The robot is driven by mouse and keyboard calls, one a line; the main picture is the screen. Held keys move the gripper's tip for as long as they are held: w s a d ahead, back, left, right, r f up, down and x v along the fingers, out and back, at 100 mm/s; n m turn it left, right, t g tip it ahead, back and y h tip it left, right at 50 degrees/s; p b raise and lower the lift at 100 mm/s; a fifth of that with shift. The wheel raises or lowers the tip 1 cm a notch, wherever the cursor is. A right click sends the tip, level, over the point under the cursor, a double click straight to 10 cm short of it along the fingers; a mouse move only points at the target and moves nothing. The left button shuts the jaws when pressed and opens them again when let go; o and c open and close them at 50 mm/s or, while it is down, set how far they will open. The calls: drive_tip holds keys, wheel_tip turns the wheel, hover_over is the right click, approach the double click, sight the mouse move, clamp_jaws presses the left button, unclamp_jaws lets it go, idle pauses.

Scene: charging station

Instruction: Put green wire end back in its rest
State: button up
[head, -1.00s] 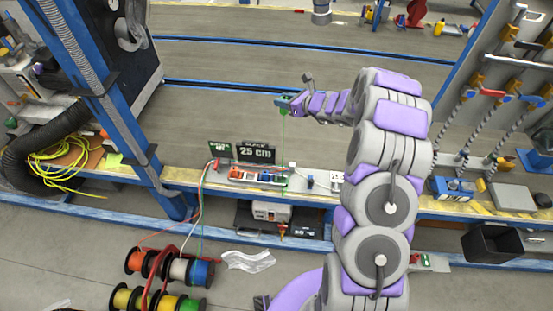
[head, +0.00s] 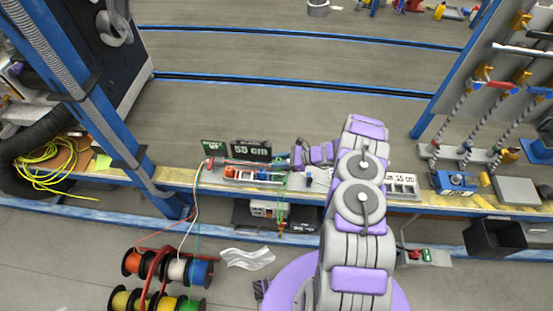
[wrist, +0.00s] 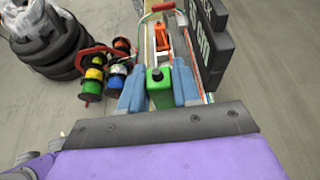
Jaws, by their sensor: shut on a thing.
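My gripper (head: 299,158) is low over the bench, by the right side of the wire station (head: 255,176). In the wrist view its blue fingers (wrist: 158,90) are shut on the green wire end (wrist: 158,76), a green block with a dark hole in its top. A thin green wire (head: 283,190) hangs below the gripper in the head view. An orange wire end (wrist: 163,38) stands in the station ahead of the fingers. I cannot make out the green end's empty rest; the fingers and the held block cover part of the station.
A black display (head: 251,150) reading "55 cm" stands behind the station, close to the fingers' right in the wrist view (wrist: 205,45). Wire spools (head: 165,270) stand on the floor in front. A blue post (head: 110,130) rises at left. Clamps and tools are at right.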

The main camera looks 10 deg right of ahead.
drive_tip(key=shift+a, duration=0.25)
drive_tip(key=shift+a+f, duration=0.1)
drive_tip(key=shift+a, duration=0.2)
drive_tip(key=shift+f+b, duration=0.2)
drive_tip(key=shift+b, duration=0.1)
drive_tip(key=d+f+b, duration=0.1)
drive_tip(key=d+f, duration=0.1)
drive_tip(key=shift+d+f, duration=0.1)
drive_tip(key=shift+f, duration=0.25)
drive_tip(key=shift+a+f+b, duration=0.35)
drive_tip(key=shift+f, duration=0.2)
drive_tip(key=shift+a+f+b, duration=0.3)
drive_tip(key=shift+f+b, duration=0.05)
drive_tip(key=shift+f, duration=0.15)
drive_tip(key=shift+a+f, duration=0.2)
drive_tip(key=shift+a, duration=0.1)
drive_tip(key=shift+d, duration=0.8)
drive_tip(key=shift+a, duration=0.85)
drive_tip(key=shift+d, duration=0.4)
drive_tip(key=shift+d+b, duration=0.1)
drive_tip(key=shift+b, duration=0.4)
